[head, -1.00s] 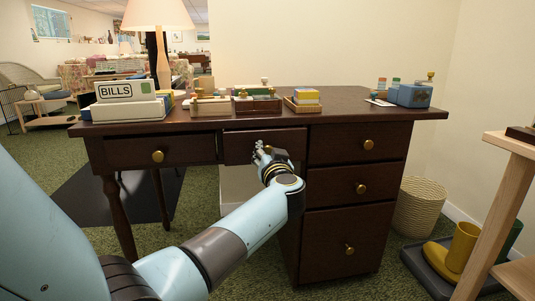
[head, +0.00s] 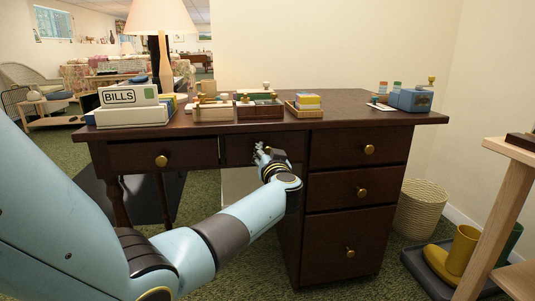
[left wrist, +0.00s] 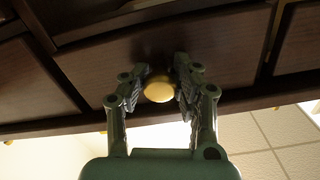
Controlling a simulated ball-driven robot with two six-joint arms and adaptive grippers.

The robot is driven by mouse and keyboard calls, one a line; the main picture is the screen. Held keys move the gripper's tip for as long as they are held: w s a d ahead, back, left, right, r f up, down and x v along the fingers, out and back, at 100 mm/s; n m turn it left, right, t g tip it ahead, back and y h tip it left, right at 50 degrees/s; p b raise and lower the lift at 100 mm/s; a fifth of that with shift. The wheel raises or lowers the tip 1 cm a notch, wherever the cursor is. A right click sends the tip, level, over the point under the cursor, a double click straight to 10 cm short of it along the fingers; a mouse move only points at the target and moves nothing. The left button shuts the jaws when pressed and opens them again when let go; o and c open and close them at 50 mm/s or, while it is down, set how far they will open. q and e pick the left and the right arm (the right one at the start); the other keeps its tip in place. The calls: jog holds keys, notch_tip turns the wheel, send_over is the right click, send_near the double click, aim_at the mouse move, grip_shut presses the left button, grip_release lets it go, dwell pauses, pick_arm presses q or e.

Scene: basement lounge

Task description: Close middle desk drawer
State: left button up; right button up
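The dark wood desk (head: 345,116) fills the middle of the head view. Its middle drawer (head: 238,150) sits between the wide left drawer and the right stack, and its front looks about level with the desk face. My left gripper (head: 260,154) is at this front and hides its knob there. In the left wrist view the gold knob (left wrist: 159,89) lies between the two fingers of my left gripper (left wrist: 161,82), with the drawer front (left wrist: 225,50) behind. The fingers are apart, one on each side of the knob, seemingly with slim gaps. My right gripper is out of view.
A left drawer (head: 140,155) and several right-hand drawers (head: 340,187) look shut. The desktop holds a BILLS box (head: 130,96), a lamp (head: 163,50), trays and a blue box (head: 410,99). A basket (head: 421,207) and wooden shelf (head: 497,210) stand at the right.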

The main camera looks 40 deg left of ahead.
pick_arm(q)
jog(key=o, duration=0.5)
jog(key=v, duration=1.2)
jog(key=shift+w, duration=0.1)
